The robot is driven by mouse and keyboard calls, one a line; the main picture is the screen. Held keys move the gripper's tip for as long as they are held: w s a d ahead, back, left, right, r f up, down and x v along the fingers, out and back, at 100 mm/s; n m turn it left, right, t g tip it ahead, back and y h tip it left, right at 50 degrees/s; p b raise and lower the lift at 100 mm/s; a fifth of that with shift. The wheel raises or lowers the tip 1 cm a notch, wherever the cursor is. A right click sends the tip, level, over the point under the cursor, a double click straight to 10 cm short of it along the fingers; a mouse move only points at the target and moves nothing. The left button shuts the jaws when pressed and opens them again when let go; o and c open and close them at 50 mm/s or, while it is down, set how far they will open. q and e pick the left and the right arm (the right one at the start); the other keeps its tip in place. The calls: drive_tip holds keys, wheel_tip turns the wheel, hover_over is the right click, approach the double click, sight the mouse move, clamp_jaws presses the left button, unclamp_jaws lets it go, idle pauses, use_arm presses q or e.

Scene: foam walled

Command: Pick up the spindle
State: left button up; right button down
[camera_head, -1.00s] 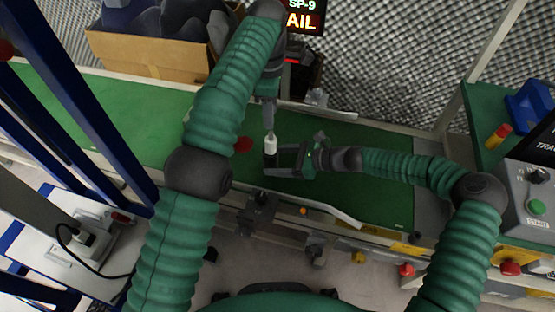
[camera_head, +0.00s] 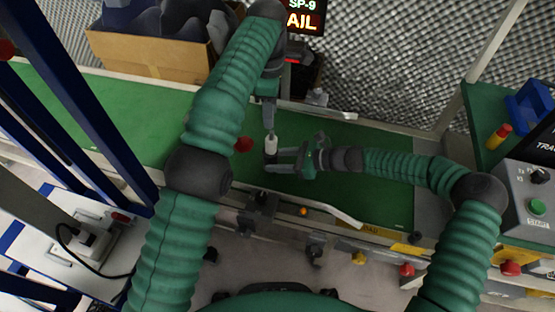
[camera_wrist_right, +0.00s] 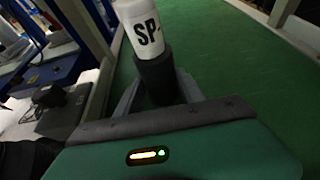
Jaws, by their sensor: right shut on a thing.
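The spindle has a white upper part (camera_head: 271,145) over a dark lower part and stands upright on the green conveyor in the head view. The right wrist view shows its white part (camera_wrist_right: 143,32), lettered "SP-", above a dark cylinder. My right gripper (camera_head: 274,161) comes from the right, its two fingers shut on the dark lower part; they also flank it in the wrist view (camera_wrist_right: 158,88). My left gripper (camera_head: 269,125) points down at the spindle's white top from above. Its finger gap is not clear, nor whether it touches the spindle.
The green belt (camera_head: 370,185) is clear to the right of the spindle. A red round thing (camera_head: 243,145) is close on its left. A cardboard box (camera_head: 150,55) and a lit sign (camera_head: 303,18) are behind.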

sight(272, 140)
use_arm(q)
drive_tip(key=shift+o, duration=0.2)
drive_tip(key=shift+o, duration=2)
drive_tip(key=shift+m, duration=0.4)
drive_tip(key=m+t, duration=0.1)
drive_tip(key=m, duration=0.2)
drive_tip(key=shift+r+m, duration=0.15)
drive_tip(key=shift+m, duration=0.25)
drive_tip(key=m, duration=0.1)
drive_tip(key=m+t, duration=0.1)
drive_tip(key=shift+s+m+y, duration=0.25)
drive_tip(key=shift+m+y, duration=0.05)
drive_tip(key=shift+m, duration=0.1)
drive_tip(key=f+m+t, duration=0.1)
drive_tip(key=f+m, duration=0.1)
drive_tip(key=f, duration=0.2)
drive_tip(key=f+m, duration=0.3)
drive_tip(key=f, duration=0.1)
drive_tip(key=f+m+t, duration=0.1)
drive_tip(key=f+m, duration=0.2)
drive_tip(key=f, duration=0.1)
drive_tip(key=shift+w+d+f+t, duration=0.1)
drive_tip(key=shift+w+f+t, duration=0.15)
drive_tip(key=shift+t, duration=0.05)
